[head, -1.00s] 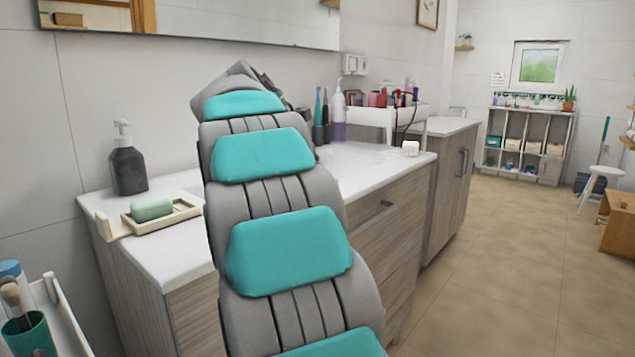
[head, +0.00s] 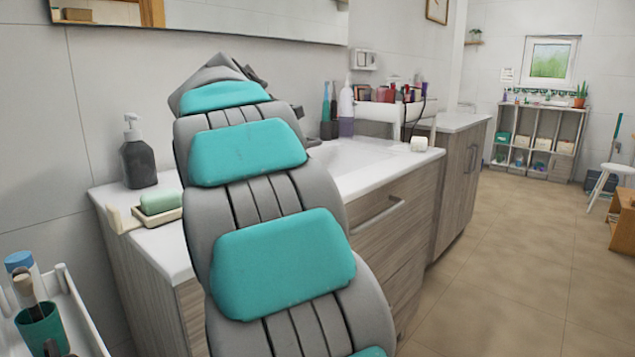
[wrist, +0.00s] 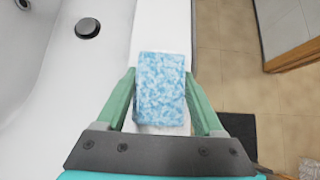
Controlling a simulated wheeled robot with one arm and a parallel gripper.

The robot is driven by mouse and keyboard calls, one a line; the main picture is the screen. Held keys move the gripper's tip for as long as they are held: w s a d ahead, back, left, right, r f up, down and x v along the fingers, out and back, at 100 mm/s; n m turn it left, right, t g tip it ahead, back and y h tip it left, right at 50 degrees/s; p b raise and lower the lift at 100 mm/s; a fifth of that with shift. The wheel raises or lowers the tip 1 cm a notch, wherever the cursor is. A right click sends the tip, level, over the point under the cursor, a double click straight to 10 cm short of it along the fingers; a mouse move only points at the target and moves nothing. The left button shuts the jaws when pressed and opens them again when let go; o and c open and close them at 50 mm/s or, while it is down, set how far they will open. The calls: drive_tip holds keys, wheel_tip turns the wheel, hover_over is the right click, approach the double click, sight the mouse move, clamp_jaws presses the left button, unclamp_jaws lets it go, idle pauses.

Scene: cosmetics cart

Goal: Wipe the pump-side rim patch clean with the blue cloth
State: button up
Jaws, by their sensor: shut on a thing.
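My gripper (wrist: 160,78) has two green fingers shut on the blue cloth (wrist: 161,98), a mottled blue-and-white rectangle, in the wrist view. The cloth is over the white rim (wrist: 161,25) between the basin and the floor; I cannot tell whether it touches. In the head view, my arm hides the gripper and cloth. A dark pump bottle (head: 138,155) stands at the back left of the counter (head: 172,255). Another pump bottle (head: 346,110), white and purple, stands farther along. No distinct dirty patch shows on the visible rim.
The basin's drain (wrist: 88,28) is left of the cloth. A soap dish (head: 152,217) with green soap (head: 161,201) sits at the counter's left end. A white tray with a brush cup (head: 40,328) is at the lower left.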

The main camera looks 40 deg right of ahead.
drive_tip(key=shift+s+a, duration=0.2)
drive_tip(key=shift+a, duration=2.3)
drive_tip(key=shift+w+d+f, duration=0.15)
drive_tip(key=shift+d, duration=1.2)
drive_tip(key=shift+w+d+f, duration=0.1)
drive_tip(key=shift+d, duration=1.2)
drive_tip(key=shift+w+d+r, duration=0.1)
drive_tip(key=shift+d, duration=2.15)
drive_tip(key=shift+s+a+r, duration=0.1)
drive_tip(key=shift+s+a, duration=0.05)
drive_tip(key=shift+a, duration=2.3)
drive_tip(key=shift+s+a+r, duration=0.1)
drive_tip(key=shift+s+a, duration=0.05)
drive_tip(key=shift+a, duration=2.3)
drive_tip(key=shift+w+d+f, duration=0.1)
drive_tip(key=shift+d+f, duration=0.1)
drive_tip(key=shift+d, duration=1.2)
drive_tip(key=shift+w+d+f, duration=0.1)
drive_tip(key=shift+d+f, duration=0.05)
drive_tip(key=shift+d, duration=1.2)
drive_tip(key=shift+w+d+r, duration=0.1)
drive_tip(key=shift+d, duration=2.05)
drive_tip(key=shift+w+d+r, duration=0.1)
drive_tip(key=shift+r, duration=3.55)
